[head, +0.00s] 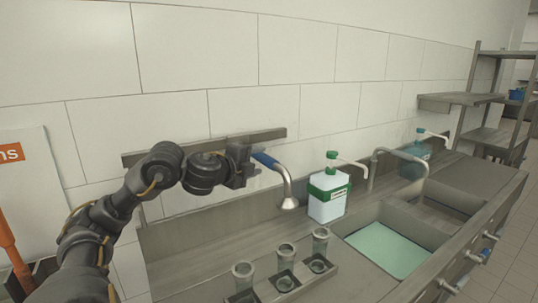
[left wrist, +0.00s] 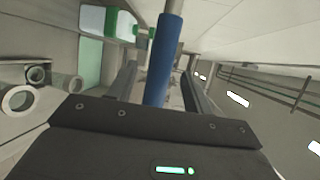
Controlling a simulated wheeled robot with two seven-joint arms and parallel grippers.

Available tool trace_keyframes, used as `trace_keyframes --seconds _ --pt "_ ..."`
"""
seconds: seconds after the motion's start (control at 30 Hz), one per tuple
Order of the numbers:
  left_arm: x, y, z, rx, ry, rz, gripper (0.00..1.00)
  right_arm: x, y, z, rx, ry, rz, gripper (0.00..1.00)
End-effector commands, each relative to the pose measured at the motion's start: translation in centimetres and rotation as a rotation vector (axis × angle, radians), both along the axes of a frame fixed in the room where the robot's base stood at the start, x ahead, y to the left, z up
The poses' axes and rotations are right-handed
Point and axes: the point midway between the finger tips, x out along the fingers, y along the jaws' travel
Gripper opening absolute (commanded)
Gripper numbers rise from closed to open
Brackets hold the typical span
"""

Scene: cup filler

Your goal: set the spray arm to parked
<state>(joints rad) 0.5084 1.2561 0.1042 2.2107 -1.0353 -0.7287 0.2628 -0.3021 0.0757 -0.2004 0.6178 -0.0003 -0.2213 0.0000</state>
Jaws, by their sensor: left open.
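My left gripper (head: 254,168) is at the blue grip's left end, open. In the left wrist view the blue grip (left wrist: 163,60) runs lengthwise between the two open fingers. Whether either finger touches it I cannot tell. My right gripper is not in view.
Three clear cups (head: 286,256) stand in a dark holder at the front of the counter. A white soap bottle (head: 325,207) with green label and pump stands right of the nozzle. Further right are a sink (head: 440,237), a faucet (head: 400,154) and a teal bottle (head: 413,168).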

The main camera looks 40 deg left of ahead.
Motion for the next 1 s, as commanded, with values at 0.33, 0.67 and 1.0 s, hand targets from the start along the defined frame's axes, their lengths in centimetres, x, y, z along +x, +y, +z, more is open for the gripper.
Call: trace_keyframes --seconds 0.33,0.67,1.0 --pt "5.2 0.6 -1.0 -0.002 0.001 -0.002 0.50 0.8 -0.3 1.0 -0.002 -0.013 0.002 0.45" --pt "6.1 0.7 -1.2 0.002 0.001 -0.001 0.50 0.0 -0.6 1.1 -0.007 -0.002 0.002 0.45" --pt "6.0 0.7 -1.2 0.002 0.001 -0.001 0.18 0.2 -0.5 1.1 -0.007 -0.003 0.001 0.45"
